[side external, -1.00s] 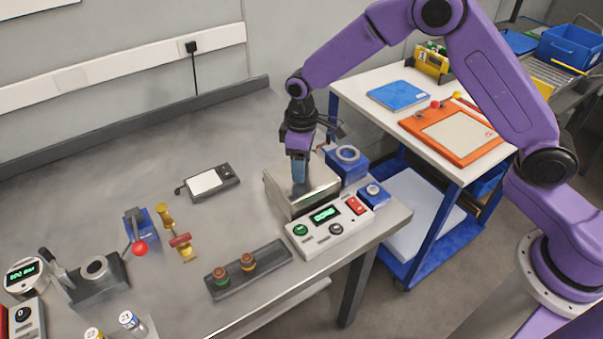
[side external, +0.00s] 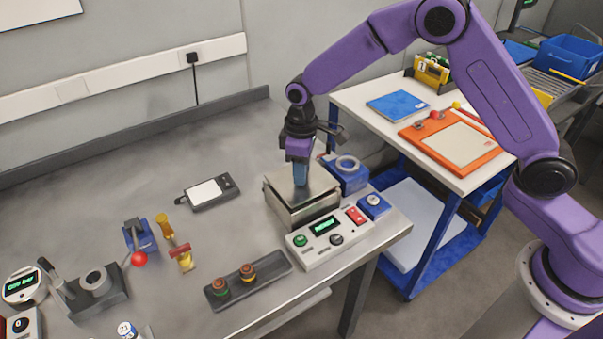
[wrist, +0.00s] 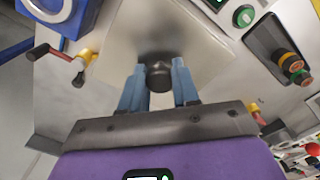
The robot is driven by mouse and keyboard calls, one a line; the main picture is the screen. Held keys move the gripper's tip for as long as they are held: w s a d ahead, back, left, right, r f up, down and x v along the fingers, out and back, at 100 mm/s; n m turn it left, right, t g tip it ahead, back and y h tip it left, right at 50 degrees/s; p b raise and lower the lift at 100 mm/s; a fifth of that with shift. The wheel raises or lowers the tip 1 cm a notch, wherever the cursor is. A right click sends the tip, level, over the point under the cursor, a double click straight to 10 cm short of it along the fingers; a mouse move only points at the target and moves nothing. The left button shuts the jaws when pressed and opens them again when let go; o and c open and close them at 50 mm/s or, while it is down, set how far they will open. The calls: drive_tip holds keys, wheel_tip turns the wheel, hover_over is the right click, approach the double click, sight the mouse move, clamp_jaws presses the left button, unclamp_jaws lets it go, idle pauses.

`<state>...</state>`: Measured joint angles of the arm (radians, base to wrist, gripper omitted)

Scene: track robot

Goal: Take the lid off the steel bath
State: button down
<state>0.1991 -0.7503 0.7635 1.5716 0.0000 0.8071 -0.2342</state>
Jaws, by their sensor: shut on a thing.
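The steel bath (side external: 293,216) is a square metal box near the bench's right end, behind its control panel (side external: 328,228) with a lit green display. Its flat grey lid (side external: 318,188) is just above the bath's top, with a thin dark gap seeming to show below its edge. My gripper (side external: 301,180) points down over the lid, its blue fingers shut on the lid's dark knob. In the wrist view the knob (wrist: 159,76) sits between the two fingers, with the lid (wrist: 190,35) spread beneath. The bath's inside is hidden.
A blue block with a ring (side external: 348,172) and a blue button box (side external: 373,206) stand close right of the bath. A dark tray (side external: 247,285) with two knobs lies in front. Open bench lies left of the bath, near a handheld meter (side external: 208,192).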

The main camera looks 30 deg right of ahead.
drive_tip(key=s+d+r, duration=0.5)
drive_tip(key=s+r, duration=0.7)
drive_tip(key=s, duration=0.1)
drive_tip(key=w+d+f+m, duration=0.1)
drive_tip(key=d+f+m, duration=0.85)
drive_tip(key=d, duration=0.55)
drive_tip(key=a+r+n, duration=0.4)
drive_tip(key=a, duration=0.3)
drive_tip(key=s+a+r+n, duration=0.1)
drive_tip(key=a+r+n, duration=0.4)
drive_tip(key=a, duration=0.3)
drive_tip(key=shift+r+n, duration=0.1)
drive_tip(key=shift+n, duration=0.15)
